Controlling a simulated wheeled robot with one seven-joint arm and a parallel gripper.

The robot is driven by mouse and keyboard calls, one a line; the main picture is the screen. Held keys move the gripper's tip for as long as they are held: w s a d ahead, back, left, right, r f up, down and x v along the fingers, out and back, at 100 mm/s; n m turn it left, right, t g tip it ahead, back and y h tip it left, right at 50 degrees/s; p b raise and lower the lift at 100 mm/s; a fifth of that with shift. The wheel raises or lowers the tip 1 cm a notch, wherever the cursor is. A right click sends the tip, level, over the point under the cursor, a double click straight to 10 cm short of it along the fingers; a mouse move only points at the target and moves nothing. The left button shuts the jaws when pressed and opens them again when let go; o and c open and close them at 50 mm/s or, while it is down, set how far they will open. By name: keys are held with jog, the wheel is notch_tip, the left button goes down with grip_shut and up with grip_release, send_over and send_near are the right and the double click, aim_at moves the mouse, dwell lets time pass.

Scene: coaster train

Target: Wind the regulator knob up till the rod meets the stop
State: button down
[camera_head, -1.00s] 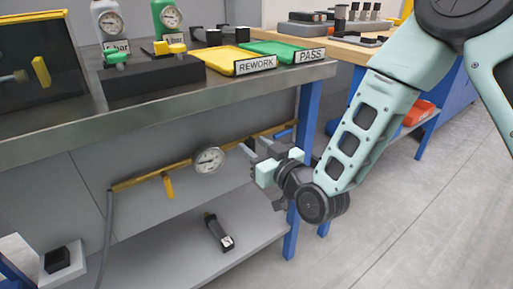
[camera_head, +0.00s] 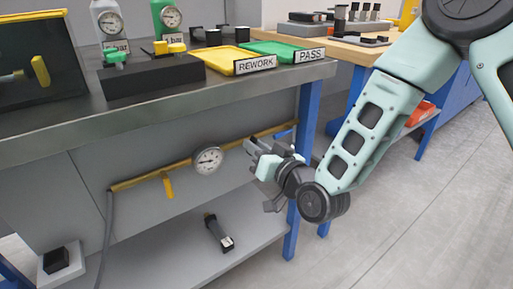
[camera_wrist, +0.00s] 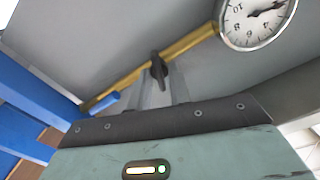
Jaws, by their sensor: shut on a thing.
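The black regulator knob (camera_wrist: 158,68) sits on the yellow pipe (camera_wrist: 195,42) under the bench. In the wrist view it shows between the tips of my gripper (camera_wrist: 157,88), which is shut on it. In the head view my gripper (camera_head: 255,150) is at the pipe, right of the round gauge (camera_head: 208,160), and hides the knob. The gauge (camera_wrist: 257,18) is at the top right of the wrist view, upside down and partly cut off. I cannot make out the rod or the stop.
The steel bench top (camera_head: 60,128) lies above my gripper. A blue leg (camera_head: 307,110) stands close to its right. A blue handle (camera_wrist: 105,102) is on the pipe nearby, and a yellow lever (camera_head: 168,186) hangs left of the gauge. A dark cylinder (camera_head: 218,232) lies on the lower shelf.

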jog(key=shift+d+m, duration=0.1)
jog(key=shift+m, duration=2.2)
jog(key=shift+f, duration=0.1)
jog(key=c, duration=1.3)
grip_release()
jog(key=p+v, duration=1.4)
jog(key=v, duration=0.3)
jog(key=shift+p, duration=0.35)
